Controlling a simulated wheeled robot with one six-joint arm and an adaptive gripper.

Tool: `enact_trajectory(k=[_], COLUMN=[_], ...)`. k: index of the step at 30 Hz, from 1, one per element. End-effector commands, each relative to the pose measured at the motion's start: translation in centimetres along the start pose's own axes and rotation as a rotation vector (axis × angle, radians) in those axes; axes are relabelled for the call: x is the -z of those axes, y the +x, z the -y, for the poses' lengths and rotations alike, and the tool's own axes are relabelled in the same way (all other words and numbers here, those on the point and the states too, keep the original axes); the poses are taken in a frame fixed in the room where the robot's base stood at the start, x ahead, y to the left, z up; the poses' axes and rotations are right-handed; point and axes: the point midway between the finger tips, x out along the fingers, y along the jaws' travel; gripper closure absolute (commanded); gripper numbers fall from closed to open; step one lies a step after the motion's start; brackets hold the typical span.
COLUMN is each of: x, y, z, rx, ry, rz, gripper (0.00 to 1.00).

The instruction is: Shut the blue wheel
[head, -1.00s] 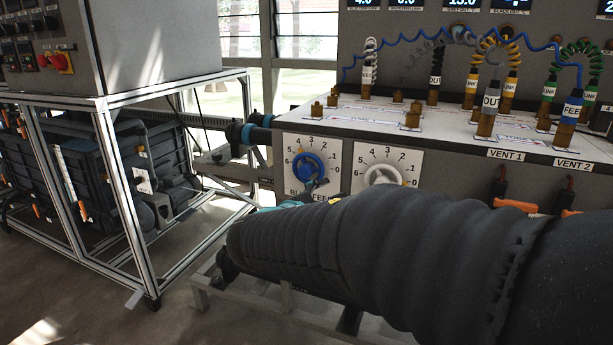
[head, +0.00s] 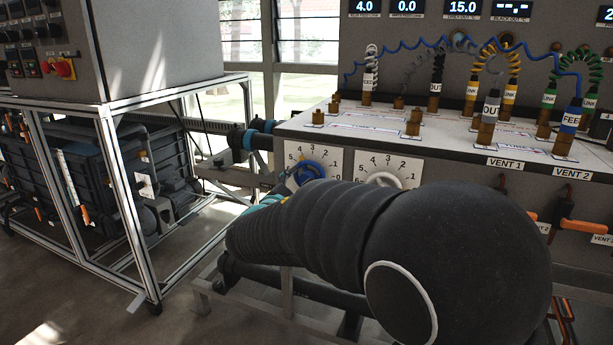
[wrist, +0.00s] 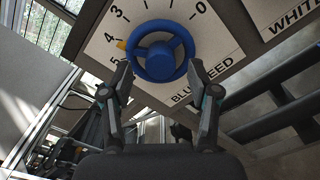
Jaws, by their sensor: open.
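The blue wheel (wrist: 153,55) is a ring handle with a thick hub on a white dial plate (wrist: 98,50) lettered "BLUE FEED". In the head view the wheel (head: 310,172) is partly covered by my arm. My gripper (wrist: 158,76) is open, with one fingertip at each side of the wheel's lower rim. I cannot tell whether the fingers touch it. In the head view my fingers are mostly hidden behind my arm.
A white wheel (head: 384,180) on its own dial sits right of the blue one. Above is a console top (head: 345,127) with plugs and coiled cables. Orange-handled vent levers (head: 585,226) are at right. A metal frame (head: 128,190) stands at left, with open floor before it.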

Motion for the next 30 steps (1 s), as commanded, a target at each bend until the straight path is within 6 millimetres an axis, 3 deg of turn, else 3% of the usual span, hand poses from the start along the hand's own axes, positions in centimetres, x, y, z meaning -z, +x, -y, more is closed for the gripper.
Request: enact_trajectory(k=[3, 26, 27, 30], x=[-0.1, -0.1, -0.1, -0.1], y=[1.4, 3.2, 3.2, 3.2], z=[0.0, 0.1, 0.1, 0.1], rx=[0.003, 0.002, 0.002, 0.002], ry=[-0.001, 0.0, 0.0, 0.0], rz=[0.001, 0.002, 0.002, 0.002], gripper=[0.4, 0.4, 0.26, 0.51])
